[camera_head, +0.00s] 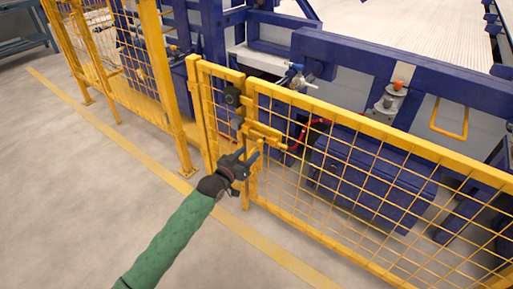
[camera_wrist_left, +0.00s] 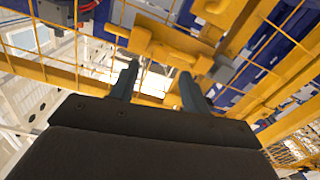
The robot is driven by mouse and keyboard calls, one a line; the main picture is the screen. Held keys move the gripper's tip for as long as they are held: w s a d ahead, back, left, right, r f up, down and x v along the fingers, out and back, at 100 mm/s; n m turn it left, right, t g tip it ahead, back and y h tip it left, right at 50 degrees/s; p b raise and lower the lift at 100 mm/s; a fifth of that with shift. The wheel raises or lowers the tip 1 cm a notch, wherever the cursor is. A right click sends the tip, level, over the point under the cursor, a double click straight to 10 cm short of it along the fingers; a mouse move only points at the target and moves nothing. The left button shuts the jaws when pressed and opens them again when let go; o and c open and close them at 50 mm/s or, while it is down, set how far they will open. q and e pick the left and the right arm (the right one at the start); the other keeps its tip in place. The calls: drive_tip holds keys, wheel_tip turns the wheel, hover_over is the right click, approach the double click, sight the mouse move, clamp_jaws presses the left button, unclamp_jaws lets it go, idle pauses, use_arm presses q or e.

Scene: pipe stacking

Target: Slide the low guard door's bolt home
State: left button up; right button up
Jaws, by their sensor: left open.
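The low guard door (camera_head: 400,141) is a yellow frame with wire mesh, standing right of centre in the head view. A yellow bolt assembly (camera_head: 263,133) sits on its left edge near the post. In the wrist view the yellow bolt assembly (camera_wrist_left: 165,46) lies just beyond my fingertips. My left gripper (camera_head: 248,157) is open and empty, just below the bolt assembly. Its two fingers also show in the wrist view (camera_wrist_left: 158,76), apart, with the bolt hardware above them. I cannot tell whether a finger touches it, or how far the bolt is in. My right gripper is not in view.
A taller yellow mesh fence (camera_head: 152,60) stands to the left. Blue machinery (camera_head: 370,180) is behind the door. The concrete floor in front, with a yellow line (camera_head: 130,140), is clear.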

sight(259, 143)
use_arm(q)
drive_tip(key=shift+x, duration=2.8)
clamp_jaws()
